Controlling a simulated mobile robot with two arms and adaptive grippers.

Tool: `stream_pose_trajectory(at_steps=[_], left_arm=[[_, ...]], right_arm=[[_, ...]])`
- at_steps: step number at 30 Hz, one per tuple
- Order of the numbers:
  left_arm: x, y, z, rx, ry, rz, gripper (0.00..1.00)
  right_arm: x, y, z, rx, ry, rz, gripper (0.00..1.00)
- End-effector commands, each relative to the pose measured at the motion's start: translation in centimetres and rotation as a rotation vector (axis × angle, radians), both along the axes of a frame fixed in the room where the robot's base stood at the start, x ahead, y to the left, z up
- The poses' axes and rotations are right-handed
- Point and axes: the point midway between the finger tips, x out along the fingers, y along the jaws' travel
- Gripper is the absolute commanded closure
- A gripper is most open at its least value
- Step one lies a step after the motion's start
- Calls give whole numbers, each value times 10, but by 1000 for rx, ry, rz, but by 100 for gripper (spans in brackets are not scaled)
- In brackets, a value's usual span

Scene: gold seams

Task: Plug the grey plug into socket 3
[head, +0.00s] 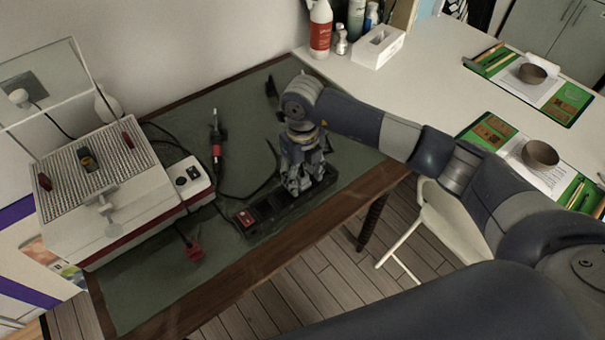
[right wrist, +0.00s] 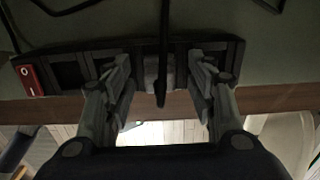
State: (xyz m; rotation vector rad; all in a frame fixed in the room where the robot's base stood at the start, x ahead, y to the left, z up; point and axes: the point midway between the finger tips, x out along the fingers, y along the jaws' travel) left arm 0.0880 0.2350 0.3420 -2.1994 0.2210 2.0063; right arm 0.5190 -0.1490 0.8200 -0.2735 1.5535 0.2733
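The black power strip (head: 262,211) lies on the green mat near the table's front edge, its red switch at the left end. It also spans the right wrist view (right wrist: 70,72). My right gripper (head: 300,187) points down over its right part and hides some sockets. In the right wrist view, the grey plug (right wrist: 152,72) is at the strip between my fingers (right wrist: 160,82), with a black cord in front. Gaps show on both sides of the plug, so the gripper looks open. I cannot tell how deep the plug sits or its socket number. My left gripper is out of view.
A white machine with a perforated top (head: 100,190) stands left on the mat. A red plug-like piece (head: 194,251) and a red-handled tool (head: 216,150) lie nearby with loose black cords. A white table (head: 440,75) with bowls adjoins at the right.

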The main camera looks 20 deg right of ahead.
Motion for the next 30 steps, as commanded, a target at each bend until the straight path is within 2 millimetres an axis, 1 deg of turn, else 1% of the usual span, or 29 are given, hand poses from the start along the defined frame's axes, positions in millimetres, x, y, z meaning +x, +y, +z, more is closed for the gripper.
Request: stream_pose_trajectory(at_steps=[5, 8, 11, 18, 22, 27, 30], left_arm=[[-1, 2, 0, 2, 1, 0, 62], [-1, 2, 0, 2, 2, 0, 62], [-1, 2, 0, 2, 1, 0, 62], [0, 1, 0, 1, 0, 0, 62], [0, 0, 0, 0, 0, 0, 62], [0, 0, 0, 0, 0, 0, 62], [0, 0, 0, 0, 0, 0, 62]], right_arm=[[0, 0, 0, 0, 0, 0, 49], [0, 0, 5, 0, -1, 0, 49], [1, 0, 19, 0, -4, 0, 49], [1, 0, 70, 0, -4, 0, 49], [1, 0, 94, 0, -4, 1, 49], [1, 0, 114, 0, -2, -1, 49], [0, 0, 119, 0, 1, 0, 49]])
